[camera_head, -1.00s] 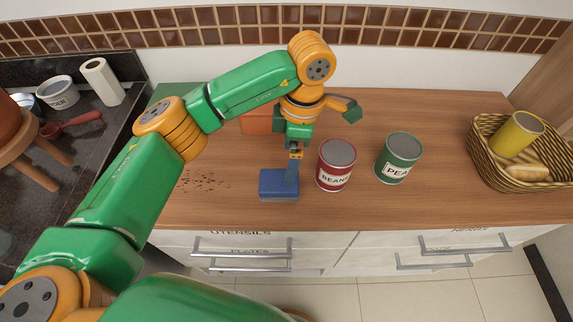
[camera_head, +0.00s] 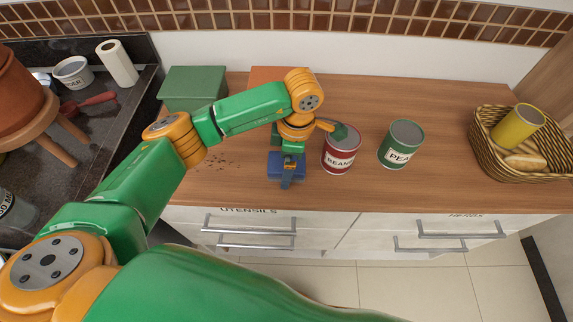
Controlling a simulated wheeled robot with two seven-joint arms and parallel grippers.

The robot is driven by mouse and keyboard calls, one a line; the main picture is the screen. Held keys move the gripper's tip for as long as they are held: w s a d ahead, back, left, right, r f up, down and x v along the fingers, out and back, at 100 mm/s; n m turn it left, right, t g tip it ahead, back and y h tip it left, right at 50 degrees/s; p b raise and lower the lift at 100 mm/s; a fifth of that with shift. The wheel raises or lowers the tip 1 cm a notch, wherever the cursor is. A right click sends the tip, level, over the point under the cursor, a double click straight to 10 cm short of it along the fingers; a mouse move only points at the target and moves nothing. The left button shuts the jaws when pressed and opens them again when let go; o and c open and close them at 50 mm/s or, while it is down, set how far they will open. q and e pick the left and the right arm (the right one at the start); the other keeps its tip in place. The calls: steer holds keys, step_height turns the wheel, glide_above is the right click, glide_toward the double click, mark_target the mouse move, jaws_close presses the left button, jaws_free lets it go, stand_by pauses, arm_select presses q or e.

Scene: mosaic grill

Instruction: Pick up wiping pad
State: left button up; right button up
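The blue wiping pad (camera_head: 275,168) lies on the wooden counter, left of the red beans can. My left gripper (camera_head: 288,182) comes down from above onto the pad and overlaps it in the picture. Its fingers are small and dark against the blue, and the wrist hides part of the pad. I cannot tell whether the fingers are shut on the pad or only beside it. My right gripper is not in view.
A red beans can (camera_head: 341,152) stands just right of the pad, close to my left wrist. A green peas can (camera_head: 401,145) stands farther right. A wicker basket (camera_head: 485,155) holds a yellow can (camera_head: 517,128) and bread. Dark crumbs (camera_head: 225,160) lie left of the pad.

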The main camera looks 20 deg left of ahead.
arm_select(q)
steer(key=shift+f, duration=0.15)
stand_by(0.3)
steer(key=c, duration=1.4)
steer(key=shift+r+p, duration=0.4)
steer(key=shift+r, duration=0.1)
step_height(320, 180, up, 3)
steer(key=shift+s+r+b, duration=0.1)
steer(key=shift+b, duration=0.45)
steer(key=s+d+r+b, duration=0.1)
steer(key=s+d+r, duration=0.1)
steer(key=s+r, duration=0.7)
steer(key=s, duration=0.4)
steer(key=shift+s+d+r, duration=0.15)
steer(key=shift+s+d, duration=0.05)
steer(key=shift+d, duration=0.2)
